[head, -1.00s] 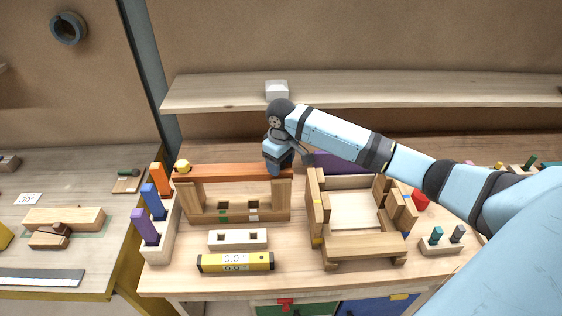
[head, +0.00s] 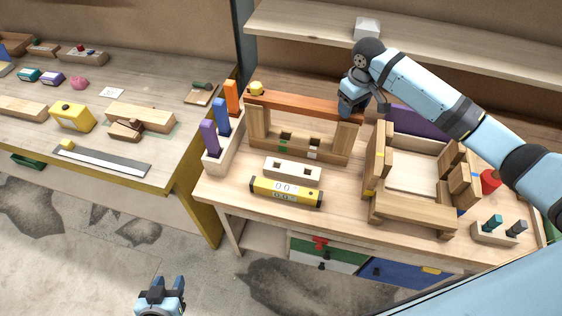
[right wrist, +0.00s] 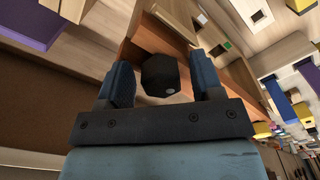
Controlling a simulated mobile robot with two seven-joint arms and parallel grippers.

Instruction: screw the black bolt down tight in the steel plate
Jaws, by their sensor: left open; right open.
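My right gripper (head: 352,106) is at the right end of a reddish-brown beam (head: 300,106) on the wooden bridge. In the right wrist view, a black faceted head (right wrist: 160,76), seemingly the black bolt, sits between its two open fingers (right wrist: 163,66). Small gaps show beside the head. It stands at the beam's end; its shank is hidden, and in the head view the gripper hides it. I cannot make out a steel plate under it. My left gripper (head: 161,295) is open and empty, low over the floor in front of the benches.
A yellow hex head (head: 256,88) sits on the beam's left end. A rack with orange, blue and purple pegs (head: 222,145) stands left. A yellow level (head: 286,191) and a holed block (head: 292,169) lie in front. A wooden frame (head: 410,205) stands right. A shelf (head: 310,30) runs behind.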

